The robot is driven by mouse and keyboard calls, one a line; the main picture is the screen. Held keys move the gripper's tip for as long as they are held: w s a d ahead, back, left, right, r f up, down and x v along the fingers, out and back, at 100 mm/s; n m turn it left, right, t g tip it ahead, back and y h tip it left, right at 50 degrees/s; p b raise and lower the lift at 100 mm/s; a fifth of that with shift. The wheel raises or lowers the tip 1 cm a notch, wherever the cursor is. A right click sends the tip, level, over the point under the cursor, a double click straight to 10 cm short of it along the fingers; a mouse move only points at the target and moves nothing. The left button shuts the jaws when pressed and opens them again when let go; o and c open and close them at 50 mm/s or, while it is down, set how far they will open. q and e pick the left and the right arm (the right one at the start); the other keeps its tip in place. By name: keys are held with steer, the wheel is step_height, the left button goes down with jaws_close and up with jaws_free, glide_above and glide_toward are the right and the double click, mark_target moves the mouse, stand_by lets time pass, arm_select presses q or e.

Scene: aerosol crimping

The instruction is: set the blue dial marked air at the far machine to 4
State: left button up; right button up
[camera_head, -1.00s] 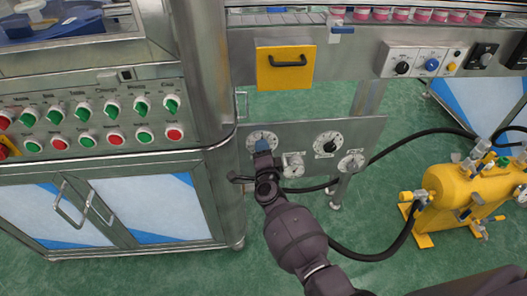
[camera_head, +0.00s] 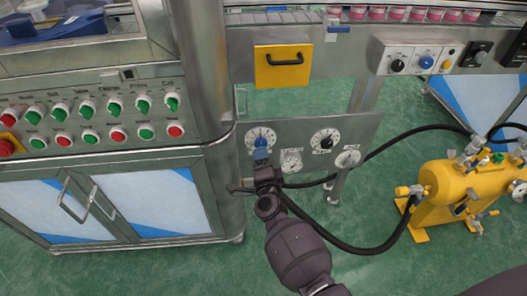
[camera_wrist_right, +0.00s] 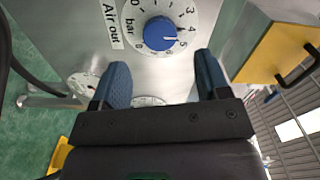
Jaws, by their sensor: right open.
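The blue dial knob (camera_wrist_right: 160,33) sits on a white round scale labelled "Air out" and "bar" in the right wrist view. Its light pointer mark faces the right side of the scale, near 5. In the head view the dial's white scale (camera_head: 251,136) is on the grey panel under the machine. My right gripper (camera_wrist_right: 162,68) is open and empty, with its blue fingertips apart and short of the knob, one to either side. In the head view my right gripper (camera_head: 265,167) is just below the dial and hides part of it. My left gripper is not in view.
A second dial with a black knob (camera_head: 325,141) and two gauges (camera_head: 291,160) (camera_head: 348,158) share the panel (camera_head: 366,126). A yellow drawer front (camera_head: 283,76) is above. A cabinet with switches (camera_head: 92,160) stands left, a yellow tank (camera_head: 450,186) with hoses right.

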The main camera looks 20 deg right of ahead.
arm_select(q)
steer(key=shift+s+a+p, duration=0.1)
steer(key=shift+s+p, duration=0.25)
arm_select(e)
steer(key=shift+v, duration=2.6)
